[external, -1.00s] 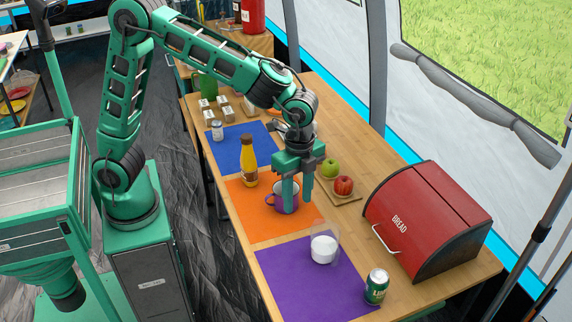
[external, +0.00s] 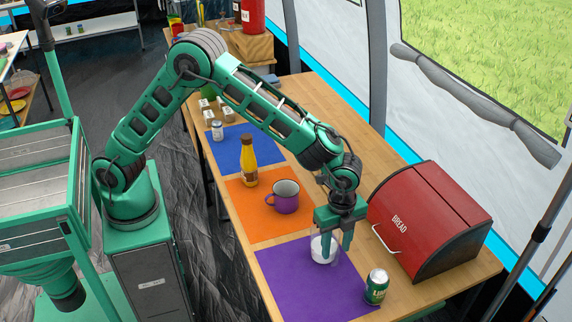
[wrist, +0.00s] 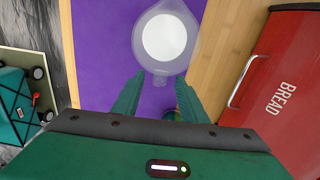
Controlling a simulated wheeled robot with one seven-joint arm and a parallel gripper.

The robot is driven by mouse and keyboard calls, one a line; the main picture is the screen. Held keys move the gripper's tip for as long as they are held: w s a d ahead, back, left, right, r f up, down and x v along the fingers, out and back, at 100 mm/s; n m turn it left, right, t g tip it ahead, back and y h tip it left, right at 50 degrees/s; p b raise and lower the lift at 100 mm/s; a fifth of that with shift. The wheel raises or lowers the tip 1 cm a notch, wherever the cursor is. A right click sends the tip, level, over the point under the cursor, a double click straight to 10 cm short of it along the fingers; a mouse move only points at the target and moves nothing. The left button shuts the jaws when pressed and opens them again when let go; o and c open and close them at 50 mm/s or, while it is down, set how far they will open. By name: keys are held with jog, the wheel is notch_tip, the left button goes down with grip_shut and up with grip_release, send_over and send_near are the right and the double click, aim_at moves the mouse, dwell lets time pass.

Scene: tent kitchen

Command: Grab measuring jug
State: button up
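The measuring jug (external: 322,252) is clear with white contents and stands upright on the purple mat. In the wrist view the jug (wrist: 164,38) lies just beyond my fingertips, with its clear handle (wrist: 160,79) pointing toward the gap between them. My gripper (external: 337,251) points down over the jug, and its fingers partly cover it in the external view. In the wrist view my gripper (wrist: 158,88) is open with nothing held. I cannot tell whether a finger touches the jug.
A green can (external: 376,286) stands at the purple mat's (external: 305,290) right edge. The red bread box (external: 430,220) is close on the right. A purple mug (external: 286,203) and a yellow bottle (external: 249,165) stand on the orange mat (external: 250,220).

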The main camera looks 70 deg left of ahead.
jog(key=shift+d+f, duration=0.15)
jog(key=shift+f, duration=2.6)
grip_shut()
